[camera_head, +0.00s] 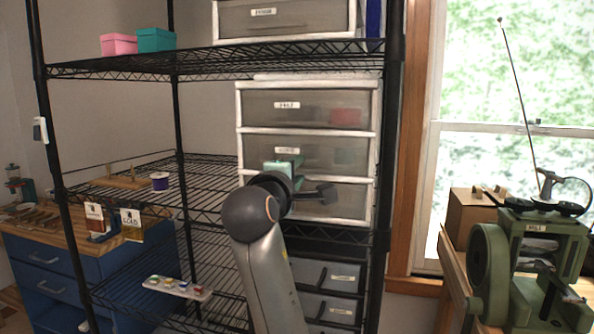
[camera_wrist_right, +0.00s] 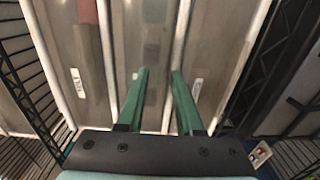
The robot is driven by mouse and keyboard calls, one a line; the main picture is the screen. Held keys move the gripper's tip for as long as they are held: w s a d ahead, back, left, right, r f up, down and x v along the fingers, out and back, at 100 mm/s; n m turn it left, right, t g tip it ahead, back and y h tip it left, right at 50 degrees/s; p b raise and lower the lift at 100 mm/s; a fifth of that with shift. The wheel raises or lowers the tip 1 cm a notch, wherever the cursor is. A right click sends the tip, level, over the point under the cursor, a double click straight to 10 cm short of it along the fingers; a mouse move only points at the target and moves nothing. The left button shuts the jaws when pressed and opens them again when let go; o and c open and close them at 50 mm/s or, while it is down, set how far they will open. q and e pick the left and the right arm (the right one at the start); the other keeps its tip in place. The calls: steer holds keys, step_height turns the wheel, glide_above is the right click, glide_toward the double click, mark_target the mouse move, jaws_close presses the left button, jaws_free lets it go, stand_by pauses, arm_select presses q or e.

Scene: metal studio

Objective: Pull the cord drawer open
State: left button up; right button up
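A white-framed unit with three translucent grey drawers stands on the black wire rack. The middle drawer (camera_head: 324,153) has a small white label (camera_head: 286,150), too blurred to read surely; I take it for the cord drawer. It is closed, and shows in the right wrist view (camera_wrist_right: 153,32). My right gripper (camera_head: 286,165) is in front of this drawer's lower part. In the right wrist view its green fingers (camera_wrist_right: 160,73) are apart with nothing between them, pointing at the front near the middle and bottom drawers' divider. Contact cannot be told. My left gripper is out of view.
The top drawer (camera_head: 300,110) and bottom drawer (camera_head: 345,200) are closed. The rack's black post (camera_head: 390,130) stands close at the right. More drawers (camera_head: 335,275) sit below.

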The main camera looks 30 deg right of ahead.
jaws_close()
steer(key=shift+r, duration=0.1)
stand_by(1.3)
